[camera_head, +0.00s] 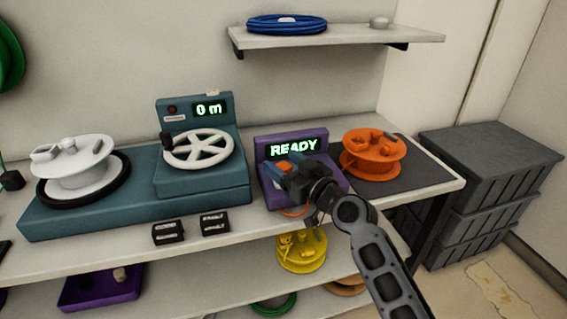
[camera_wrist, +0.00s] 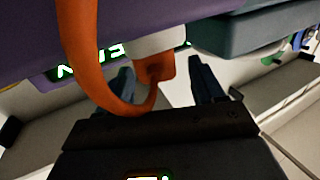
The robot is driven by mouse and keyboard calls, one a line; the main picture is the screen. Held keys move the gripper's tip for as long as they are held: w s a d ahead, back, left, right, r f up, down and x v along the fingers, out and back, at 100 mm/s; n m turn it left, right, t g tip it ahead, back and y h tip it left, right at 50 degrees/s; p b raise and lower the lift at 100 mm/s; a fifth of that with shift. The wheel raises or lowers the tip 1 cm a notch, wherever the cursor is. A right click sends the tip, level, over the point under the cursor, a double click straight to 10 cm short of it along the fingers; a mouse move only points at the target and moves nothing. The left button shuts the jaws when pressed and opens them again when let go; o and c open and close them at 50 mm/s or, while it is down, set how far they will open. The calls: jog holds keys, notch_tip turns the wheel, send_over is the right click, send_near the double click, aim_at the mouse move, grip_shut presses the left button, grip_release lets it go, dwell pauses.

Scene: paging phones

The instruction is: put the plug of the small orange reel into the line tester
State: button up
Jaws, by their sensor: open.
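The purple line tester (camera_head: 262,146) stands on the bench, its display reading READY. The orange reel (camera_head: 384,160) lies on a dark mat to its right. My gripper (camera_head: 284,170) is over the front of the tester. In the wrist view my gripper (camera_wrist: 163,68) is open, with one finger on each side of the orange plug (camera_wrist: 166,68) and visible gaps beside it. The plug's end meets a pale block (camera_wrist: 158,41) at the tester; how deep it sits is hidden. An orange cable (camera_wrist: 80,55) loops from the plug.
A teal winding machine (camera_head: 95,207) with a white reel and handwheel stands at left, showing 0 m. Two black blocks (camera_head: 168,233) lie in front. A yellow reel (camera_head: 301,252) is on the shelf below. Grey crates (camera_head: 480,150) stand at right. A wall shelf (camera_head: 345,37) holds blue cable.

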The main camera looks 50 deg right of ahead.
jog(key=s+a+f+g+b, duration=0.15)
jog(key=s+a, duration=0.25)
jog(key=s, duration=0.4)
jog(key=s+a+f, duration=0.3)
jog(key=s+a, duration=0.1)
jog(key=s, duration=0.4)
jog(key=s+a+f+g+b, duration=0.15)
jog(key=s+a, duration=0.25)
jog(key=s, duration=0.4)
jog(key=s+a+r+n+y, duration=0.2)
jog(key=s+a+y, duration=0.1)
jog(key=s+a, duration=0.7)
jog(key=p+v, duration=0.1)
jog(key=v, duration=0.2)
jog(key=shift+a, duration=0.3)
jog(key=shift+f, duration=0.15)
dwell(1.0)
